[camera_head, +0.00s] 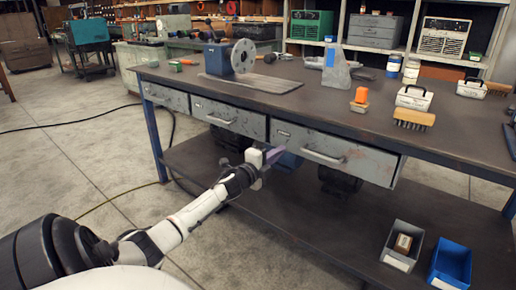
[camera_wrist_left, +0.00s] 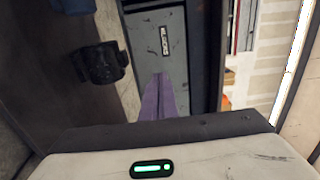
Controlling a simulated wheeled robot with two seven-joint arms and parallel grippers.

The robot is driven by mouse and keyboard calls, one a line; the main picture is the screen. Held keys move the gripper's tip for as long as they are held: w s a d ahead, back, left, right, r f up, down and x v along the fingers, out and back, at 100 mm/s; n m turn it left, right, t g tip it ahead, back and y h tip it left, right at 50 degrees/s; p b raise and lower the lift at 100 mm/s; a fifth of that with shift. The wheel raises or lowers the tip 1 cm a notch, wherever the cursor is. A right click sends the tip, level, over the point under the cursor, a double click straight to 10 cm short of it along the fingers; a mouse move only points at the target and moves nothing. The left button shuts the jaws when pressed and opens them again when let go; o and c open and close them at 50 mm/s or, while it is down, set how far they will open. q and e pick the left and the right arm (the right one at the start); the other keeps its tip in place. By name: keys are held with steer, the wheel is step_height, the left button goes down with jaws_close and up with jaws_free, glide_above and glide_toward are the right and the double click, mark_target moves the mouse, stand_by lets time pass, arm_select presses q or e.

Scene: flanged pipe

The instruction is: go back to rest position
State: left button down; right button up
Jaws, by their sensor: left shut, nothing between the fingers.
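My left arm reaches from the lower left in the head view. My left gripper (camera_head: 271,156) is in front of the workbench drawers, near the front edge of the bench. In the left wrist view its purple fingers (camera_wrist_left: 158,100) are together with nothing between them. A grey drawer front with a dark label (camera_wrist_left: 164,40) lies beyond the fingertips. The blue flanged pipe (camera_head: 243,56) stands on a plate on the bench top, apart from the gripper. My right gripper is in neither view.
The workbench (camera_head: 330,100) has several grey drawers (camera_head: 228,115) and a low shelf (camera_head: 300,225). A grey bin (camera_head: 402,246) and a blue bin (camera_head: 451,264) sit on that shelf. A brush (camera_head: 413,119) lies on the top. Open floor (camera_head: 90,150) is to the left, with cables across it.

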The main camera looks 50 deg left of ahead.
arm_select(q)
steer(key=p+v, duration=0.1)
steer(key=v, duration=0.6)
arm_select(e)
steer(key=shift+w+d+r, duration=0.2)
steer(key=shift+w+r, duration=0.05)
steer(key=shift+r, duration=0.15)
